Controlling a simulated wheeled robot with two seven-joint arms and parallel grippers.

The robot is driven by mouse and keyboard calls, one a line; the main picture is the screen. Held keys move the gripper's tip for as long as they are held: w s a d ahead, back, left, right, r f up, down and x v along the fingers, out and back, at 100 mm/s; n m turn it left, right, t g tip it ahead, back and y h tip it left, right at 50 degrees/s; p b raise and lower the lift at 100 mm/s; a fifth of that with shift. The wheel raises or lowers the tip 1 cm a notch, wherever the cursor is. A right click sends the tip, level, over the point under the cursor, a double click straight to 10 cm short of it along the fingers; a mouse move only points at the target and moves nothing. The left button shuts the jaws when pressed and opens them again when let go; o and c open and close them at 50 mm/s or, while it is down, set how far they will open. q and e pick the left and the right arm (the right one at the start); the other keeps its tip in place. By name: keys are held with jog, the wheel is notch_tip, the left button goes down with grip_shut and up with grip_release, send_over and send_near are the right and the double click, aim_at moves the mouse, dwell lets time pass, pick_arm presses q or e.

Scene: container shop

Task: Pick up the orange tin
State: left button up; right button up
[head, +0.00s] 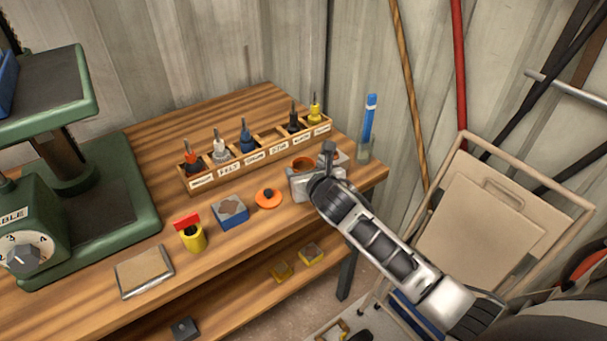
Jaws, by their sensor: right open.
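An orange round thing (303,162), which looks like the orange tin, is on the bench near its right end, just in front of the labelled rack. My right gripper (316,168) is over that end of the bench, right at the orange tin, and hides part of it. Its jaws are open; I cannot tell whether they touch the tin. A flat orange disc with a dark knob (268,198) lies on the bench to the left of the gripper. My left gripper is not in view.
A wooden rack (258,155) with several small coloured bottles stands behind. A blue-grey box (230,211), a yellow cup with red (193,237) and a tan pad (145,271) line the front. A glass with a blue item (366,140) stands right of the gripper. Green machine (105,210) at left.

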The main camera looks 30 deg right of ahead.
jog(key=shift+x, duration=1)
jog(key=shift+c, duration=0.2)
jog(key=c, duration=0.8)
jog(key=shift+c, duration=0.2)
